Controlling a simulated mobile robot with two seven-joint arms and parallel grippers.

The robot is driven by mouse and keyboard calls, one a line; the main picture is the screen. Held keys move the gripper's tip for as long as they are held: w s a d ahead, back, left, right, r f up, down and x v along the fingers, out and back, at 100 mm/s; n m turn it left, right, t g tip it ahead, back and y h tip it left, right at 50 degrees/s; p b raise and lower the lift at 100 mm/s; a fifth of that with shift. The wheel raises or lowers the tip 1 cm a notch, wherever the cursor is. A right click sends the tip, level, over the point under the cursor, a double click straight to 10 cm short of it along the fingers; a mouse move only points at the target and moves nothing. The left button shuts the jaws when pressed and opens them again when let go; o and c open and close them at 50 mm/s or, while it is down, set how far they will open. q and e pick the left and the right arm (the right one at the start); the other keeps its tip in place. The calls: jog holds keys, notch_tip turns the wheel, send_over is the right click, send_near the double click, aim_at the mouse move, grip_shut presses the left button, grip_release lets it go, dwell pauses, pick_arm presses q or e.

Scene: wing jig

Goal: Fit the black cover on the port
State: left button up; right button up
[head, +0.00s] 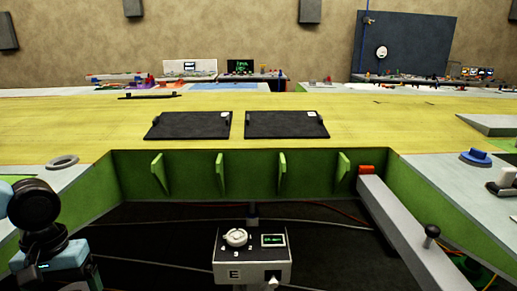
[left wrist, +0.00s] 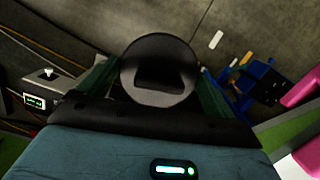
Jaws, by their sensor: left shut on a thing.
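The black cover (left wrist: 158,65) is a round dark disc with a recessed dark slot in its face. In the left wrist view my left gripper (left wrist: 158,88) is shut on it, with green fingers at its two sides. My right gripper is not in view.
A control box (head: 252,258) with a dial stands front centre; it also shows in the left wrist view (left wrist: 40,95). Green ribbed walls (head: 190,170) edge the dark recess. A grey beam (head: 410,235) runs along the right. A blue cap (head: 476,157) sits far right. Two black panels (head: 188,125) lie on the yellow surface.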

pick_arm(q)
jog(key=shift+s+a+f+n, duration=1.6)
jog(key=shift+s+a+f, duration=0.65)
jog(key=shift+s+a, duration=1.25)
jog(key=w+d+m, duration=0.3)
jog(key=d, duration=0.8)
jog(key=w+d+m, duration=0.3)
jog(key=d+m, duration=0.1)
jog(key=d, duration=0.8)
jog(key=shift+w+d+f+y, duration=0.15)
jog(key=shift+d+f+y, duration=0.15)
